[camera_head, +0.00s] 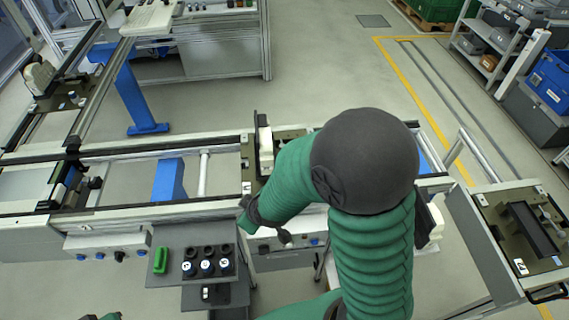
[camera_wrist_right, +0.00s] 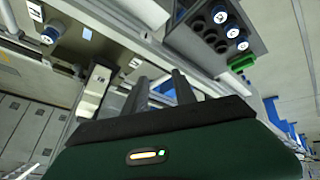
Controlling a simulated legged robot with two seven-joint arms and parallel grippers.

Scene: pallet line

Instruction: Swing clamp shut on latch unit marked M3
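A latch unit (camera_head: 247,160), a dark plate with a pale upright lever part (camera_head: 265,141), sits on the line in the head view, largely hidden behind my right arm. A pale block (camera_wrist_right: 92,90) stands beside my gripper there. My right gripper (camera_wrist_right: 160,85) shows two dark fingers apart, with nothing visible between them. Its fingertips are hidden in the head view. My left gripper is not in view.
A second dark plate unit (camera_head: 525,230) with a white number label sits at the right. A grey stand (camera_head: 170,280) holds several black cups with numbered caps (camera_head: 207,267) and a green block (camera_head: 160,260). Open floor (camera_head: 330,60) lies beyond the line.

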